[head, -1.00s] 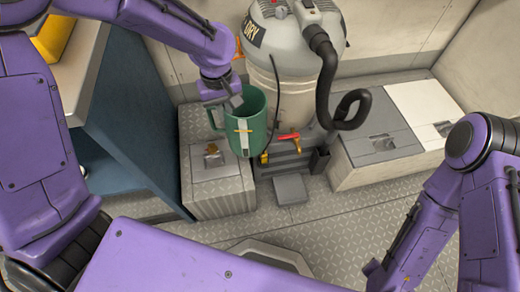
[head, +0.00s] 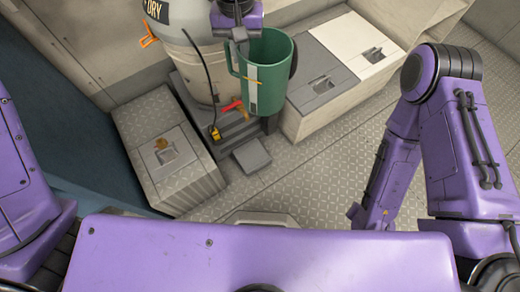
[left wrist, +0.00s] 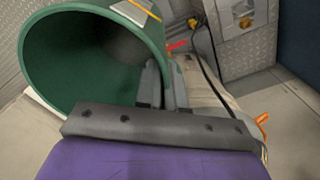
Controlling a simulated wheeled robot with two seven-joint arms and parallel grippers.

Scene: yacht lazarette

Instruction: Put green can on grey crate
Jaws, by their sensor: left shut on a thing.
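The green can (head: 268,75) is an open-topped, jug-like vessel with a side handle and a yellow-and-grey mark. My left gripper (head: 240,44) is shut on it at its left side, by the handle, and holds it raised and roughly upright. In the left wrist view the can's wide mouth (left wrist: 75,55) fills the upper left, beside the fingers (left wrist: 165,88). A low box with a grey lid (head: 322,80), which looks like the grey crate, stands just right of the can. My right arm shows at the right, but its gripper is out of view.
A white-lidded box (head: 355,45) adjoins the grey-lidded one. A large wet/dry vacuum (head: 182,55) stands left of the can. A metal tread-plate box (head: 165,150) is at left. A small grey block (head: 251,155) lies before the vacuum. The tread-plate floor (head: 320,165) is clear.

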